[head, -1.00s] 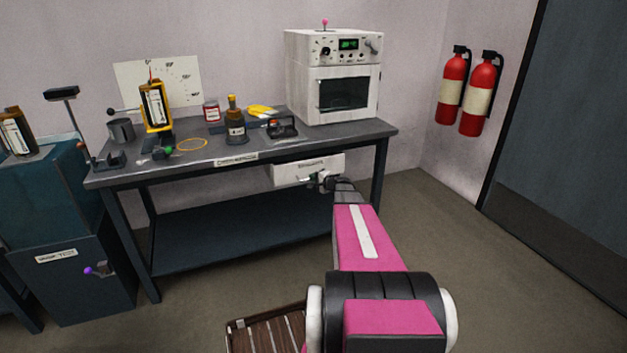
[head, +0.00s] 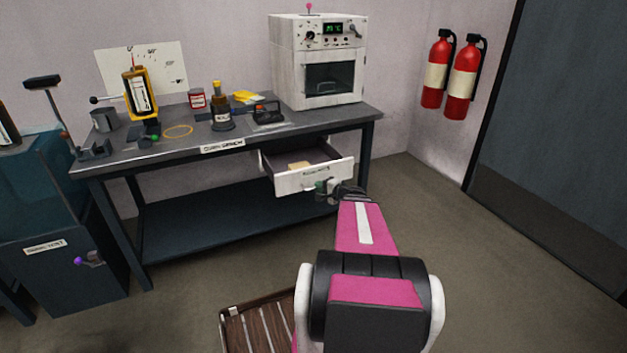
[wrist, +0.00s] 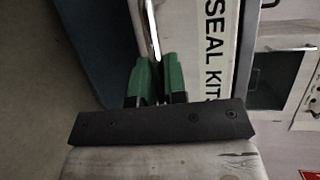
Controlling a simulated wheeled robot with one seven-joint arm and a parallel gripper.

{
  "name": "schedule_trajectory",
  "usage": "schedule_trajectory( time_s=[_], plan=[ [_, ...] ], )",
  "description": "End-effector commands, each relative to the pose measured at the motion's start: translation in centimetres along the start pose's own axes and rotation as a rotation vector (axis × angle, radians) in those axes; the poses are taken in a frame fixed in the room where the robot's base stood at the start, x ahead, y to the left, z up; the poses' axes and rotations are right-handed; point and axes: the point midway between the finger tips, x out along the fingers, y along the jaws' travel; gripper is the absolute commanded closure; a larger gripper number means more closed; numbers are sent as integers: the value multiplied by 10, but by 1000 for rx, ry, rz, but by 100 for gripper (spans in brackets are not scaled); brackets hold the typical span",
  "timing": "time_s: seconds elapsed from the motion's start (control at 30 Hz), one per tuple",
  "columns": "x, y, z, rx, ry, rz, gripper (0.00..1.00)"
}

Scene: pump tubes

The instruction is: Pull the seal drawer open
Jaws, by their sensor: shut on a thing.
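The seal drawer (head: 314,180) hangs under the right part of the bench top and is partly pulled out. Its white labelled front faces me, and a tan item (head: 299,166) lies inside. In the wrist view the drawer front (wrist: 206,50) carries the words "SEAL KITS". My gripper (head: 326,188) is at the drawer front. In the wrist view its green fingertips (wrist: 158,78) are shut on the metal bar handle (wrist: 148,32) of the drawer. The far inside of the drawer is hidden from view.
A slatted wooden mat (head: 262,325) lies on the floor beside my arm. Two fire extinguishers (head: 450,75) hang on the right wall. The floor before the drawer looks clear.

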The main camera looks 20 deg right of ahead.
Motion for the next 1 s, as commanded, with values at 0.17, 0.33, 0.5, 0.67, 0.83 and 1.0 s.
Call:
schedule_trajectory(
  time_s=[0.17,0.33,0.5,0.67,0.83,1.0],
  plan=[
    [-27,6,12,0,1,1,100],
    [-38,8,16,0,0,1,100],
    [-42,9,17,-1,-1,0,100],
    [-42,10,17,-1,-1,0,100],
    [-42,10,17,-1,-1,0,84],
    [-42,9,17,-1,0,0,64]
  ],
)
